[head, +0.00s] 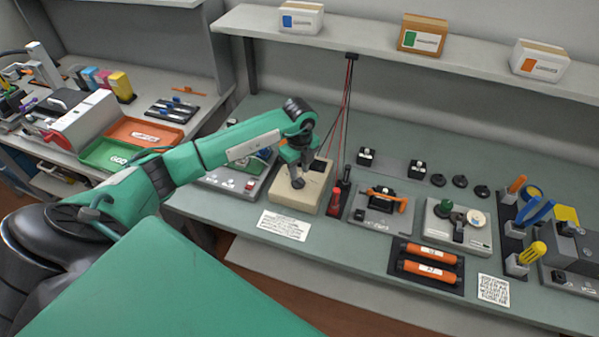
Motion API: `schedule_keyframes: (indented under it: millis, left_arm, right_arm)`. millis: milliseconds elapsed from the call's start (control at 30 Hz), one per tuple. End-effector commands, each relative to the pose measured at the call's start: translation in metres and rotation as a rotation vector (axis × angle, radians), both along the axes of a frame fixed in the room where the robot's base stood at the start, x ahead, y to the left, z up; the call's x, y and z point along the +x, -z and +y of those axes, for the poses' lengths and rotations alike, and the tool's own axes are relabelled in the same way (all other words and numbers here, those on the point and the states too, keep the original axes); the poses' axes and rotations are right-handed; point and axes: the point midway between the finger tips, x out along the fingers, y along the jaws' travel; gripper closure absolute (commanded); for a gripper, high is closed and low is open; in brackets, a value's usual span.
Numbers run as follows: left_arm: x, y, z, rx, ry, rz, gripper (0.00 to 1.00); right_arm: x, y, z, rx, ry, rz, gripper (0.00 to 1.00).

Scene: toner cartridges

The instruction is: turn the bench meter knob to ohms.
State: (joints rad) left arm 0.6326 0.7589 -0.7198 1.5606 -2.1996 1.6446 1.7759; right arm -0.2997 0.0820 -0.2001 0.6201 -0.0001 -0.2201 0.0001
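The bench meter (287,197) is a beige box on the green-grey bench, left of the middle of the head view. A dark round knob (298,183) shows on its top face. My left gripper (297,172) points down over the meter, with its fingers at or just above the knob. Whether the fingers touch or grip the knob is too small to tell. The gripper and wrist cover part of the meter's upper face, and the markings around the knob cannot be read. My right gripper is not in view.
Red and black probes (336,200) stand right of the meter, their leads hanging from above. A grey device with a red button (249,185) stands on its left, partly behind my arm. A printed card (284,225) lies in front. Orange cylinders (430,270) lie in a black tray further right.

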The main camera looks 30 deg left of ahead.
Motion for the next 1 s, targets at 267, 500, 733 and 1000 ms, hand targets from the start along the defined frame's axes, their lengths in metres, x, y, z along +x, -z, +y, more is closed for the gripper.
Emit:
schedule_keyframes:
  millis: [267, 500, 733, 1000]
  left_arm:
    - [0.000, 0.031, 0.000, -0.001, 0.001, 0.000, 0.69]
    - [0.000, 0.036, 0.000, -0.001, 0.001, 0.000, 0.69]
    - [0.000, 0.036, 0.000, -0.001, 0.001, -0.001, 0.95]
    - [0.000, 0.036, 0.000, -0.001, 0.006, -0.001, 1.00]
  right_arm:
    - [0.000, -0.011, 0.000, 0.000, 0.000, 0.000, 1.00]
    - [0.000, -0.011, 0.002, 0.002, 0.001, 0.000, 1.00]
    - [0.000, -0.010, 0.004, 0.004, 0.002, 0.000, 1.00]
    - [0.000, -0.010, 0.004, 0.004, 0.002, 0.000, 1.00]
